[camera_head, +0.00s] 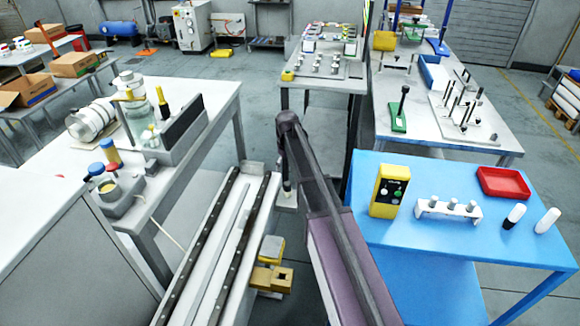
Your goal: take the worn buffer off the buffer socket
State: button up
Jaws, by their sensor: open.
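My arm reaches forward from the bottom of the head view and bends down at its far end. My gripper (287,188) is small and dark there, pointing down beside the far end of the rails, open with nothing visible between its fingers.
Two dark rails on a pale conveyor (222,245) run along the left of my arm.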

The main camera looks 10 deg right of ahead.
aim_at(287, 183)
jog(key=shift+f+b, duration=4.25)
jog(key=shift+f, duration=0.3)
grip_shut()
jog(key=shift+r, duration=0.2)
jog(key=shift+w+r+p, duration=0.2)
jog(key=shift+r+p, duration=0.65)
jog(key=shift+p, duration=0.2)
jog(key=shift+r+p, duration=1.05)
jog(key=shift+r+p, duration=0.35)
